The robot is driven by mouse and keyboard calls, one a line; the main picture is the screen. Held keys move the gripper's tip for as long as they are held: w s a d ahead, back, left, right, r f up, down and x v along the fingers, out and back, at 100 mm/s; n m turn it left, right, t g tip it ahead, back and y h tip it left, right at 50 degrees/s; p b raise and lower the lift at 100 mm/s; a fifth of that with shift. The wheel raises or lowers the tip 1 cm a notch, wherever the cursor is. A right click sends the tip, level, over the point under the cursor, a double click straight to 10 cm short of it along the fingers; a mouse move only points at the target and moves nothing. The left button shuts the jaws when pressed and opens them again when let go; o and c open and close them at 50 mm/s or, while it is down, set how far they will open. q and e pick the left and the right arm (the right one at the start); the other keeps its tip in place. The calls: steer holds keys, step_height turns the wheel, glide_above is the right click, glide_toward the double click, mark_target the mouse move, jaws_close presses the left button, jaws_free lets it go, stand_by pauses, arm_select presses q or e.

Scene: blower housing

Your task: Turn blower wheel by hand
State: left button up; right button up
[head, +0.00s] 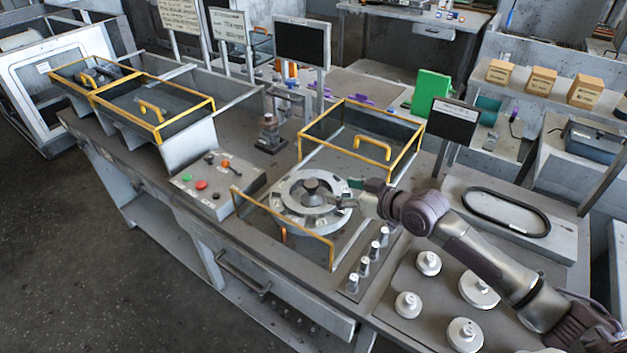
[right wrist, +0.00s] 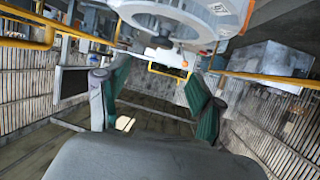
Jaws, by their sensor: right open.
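The blower wheel is a round light-grey ring (head: 283,202) with a dark hub (head: 311,187) at its middle, lying flat on the bench between yellow-railed guards. Part of its right side is hidden by my right gripper (head: 345,194). In the right wrist view the ring (right wrist: 176,12) shows at the top edge, beyond the fingers. My right gripper is at the ring's right side in the head view. Its two green-padded fingers stand apart in the right wrist view (right wrist: 158,82), with nothing between them. I cannot tell whether it touches the ring. My left gripper is not in view.
Yellow-railed guards (head: 388,150) stand behind and in front of the wheel. A button box (head: 205,190) is to its left. Several small posts (head: 363,265) and white knobbed discs (head: 408,304) lie to the front right. A black oval belt (head: 507,211) lies farther right.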

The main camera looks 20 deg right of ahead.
mark_target(312, 183)
steer(key=p+x, duration=0.1)
steer(key=x, duration=0.5)
steer(key=shift+w+a, duration=0.2)
steer(key=shift+w, duration=0.05)
steer(key=x, duration=0.4)
steer(key=shift+s+f, duration=0.1)
steer(key=shift+f, duration=0.05)
steer(key=shift+w+f, duration=0.1)
steer(key=shift+w, duration=0.1)
steer(key=shift+c, duration=1.1)
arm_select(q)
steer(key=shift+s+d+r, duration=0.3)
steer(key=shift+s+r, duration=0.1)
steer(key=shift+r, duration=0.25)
arm_select(e)
jaws_close()
